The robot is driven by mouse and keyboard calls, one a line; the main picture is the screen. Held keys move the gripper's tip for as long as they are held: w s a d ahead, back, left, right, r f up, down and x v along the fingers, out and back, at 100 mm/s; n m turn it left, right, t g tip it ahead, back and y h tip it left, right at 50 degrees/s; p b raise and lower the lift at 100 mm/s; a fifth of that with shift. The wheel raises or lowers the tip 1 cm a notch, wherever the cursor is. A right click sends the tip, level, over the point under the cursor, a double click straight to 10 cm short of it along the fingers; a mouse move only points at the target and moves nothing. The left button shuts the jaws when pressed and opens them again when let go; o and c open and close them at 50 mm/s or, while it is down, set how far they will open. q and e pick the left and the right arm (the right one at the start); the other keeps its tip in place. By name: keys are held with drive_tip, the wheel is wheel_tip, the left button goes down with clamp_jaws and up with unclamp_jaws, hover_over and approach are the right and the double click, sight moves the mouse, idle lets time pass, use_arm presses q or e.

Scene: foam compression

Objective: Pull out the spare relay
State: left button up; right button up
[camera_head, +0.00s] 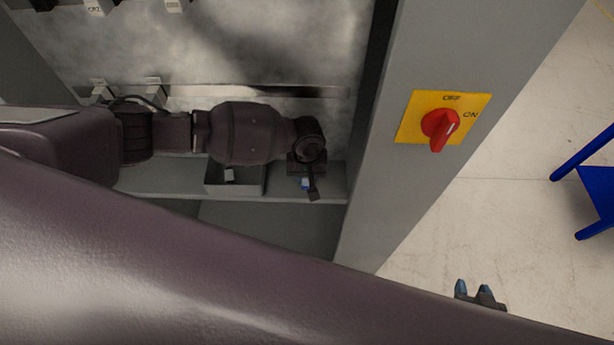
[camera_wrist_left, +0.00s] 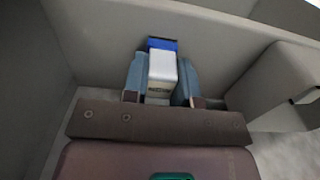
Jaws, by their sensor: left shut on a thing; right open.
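My left gripper (camera_head: 306,187) is low in the cabinet, by the shelf at its right end. In the left wrist view, the left gripper (camera_wrist_left: 161,82) is shut on the relay (camera_wrist_left: 161,70), a white block with a blue end and a small label. Its two blue-grey fingers lie along the relay's sides. I cannot tell whether the relay touches the shelf. My right gripper (camera_head: 478,294) is open and empty, outside the cabinet at the bottom right.
A yellow plate with a red rotary switch (camera_head: 438,125) is on the cabinet's right side. A blue stool (camera_head: 594,185) stands at the far right. My arm hides the lower left.

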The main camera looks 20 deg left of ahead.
use_arm(q)
clamp_jaws()
drive_tip(key=shift+r, duration=0.15)
drive_tip(key=shift+r+p, duration=0.3)
drive_tip(key=shift+r, duration=2.55)
drive_tip(key=shift+r, duration=0.1)
